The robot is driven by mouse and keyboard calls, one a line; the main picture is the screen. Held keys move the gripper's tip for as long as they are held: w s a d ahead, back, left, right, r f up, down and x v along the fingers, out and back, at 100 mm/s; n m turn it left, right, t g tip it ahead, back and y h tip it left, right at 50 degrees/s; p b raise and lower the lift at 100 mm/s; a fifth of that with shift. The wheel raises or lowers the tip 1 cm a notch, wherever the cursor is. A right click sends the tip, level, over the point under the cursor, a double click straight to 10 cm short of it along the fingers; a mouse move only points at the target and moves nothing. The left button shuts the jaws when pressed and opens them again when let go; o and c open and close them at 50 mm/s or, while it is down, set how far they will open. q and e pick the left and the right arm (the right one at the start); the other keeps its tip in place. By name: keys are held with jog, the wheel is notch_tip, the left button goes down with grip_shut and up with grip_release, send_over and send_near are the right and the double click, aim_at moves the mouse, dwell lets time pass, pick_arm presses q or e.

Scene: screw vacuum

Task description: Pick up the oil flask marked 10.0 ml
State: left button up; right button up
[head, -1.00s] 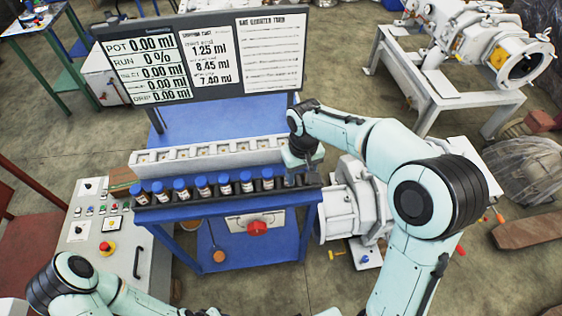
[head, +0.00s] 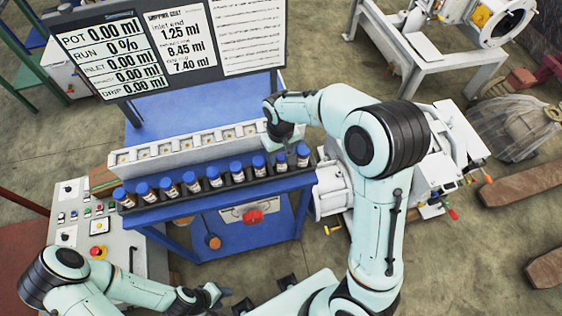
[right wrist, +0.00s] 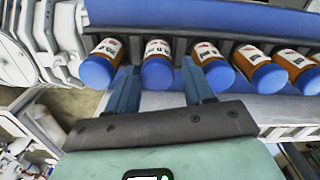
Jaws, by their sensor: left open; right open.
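A row of small amber flasks with blue caps and white labels stands in a dark rack (head: 178,207) along the front of the blue bench. The label figures are too small to read, so I cannot tell which flask is marked 10.0 ml. My right gripper (head: 284,146) is over the right end of the row. In the right wrist view its open fingers (right wrist: 159,68) straddle one flask (right wrist: 157,50), second from that view's left edge; contact is unclear. This appears to be the second flask from the right (head: 281,162) in the head view. My left gripper (head: 215,294) is open and empty, low in front.
Neighbouring flasks stand close on both sides of the right fingers. A pale slotted block (head: 180,153) lies behind the rack. A display board (head: 190,50) rises behind the bench. A control panel (head: 85,222) is at left, a white machine (head: 330,190) at right.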

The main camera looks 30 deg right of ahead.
jog(key=f, duration=0.5)
jog(key=shift+w+d, duration=0.2)
jog(key=c, duration=0.8)
jog(key=shift+r, duration=0.15)
jog(key=shift+c, duration=0.2)
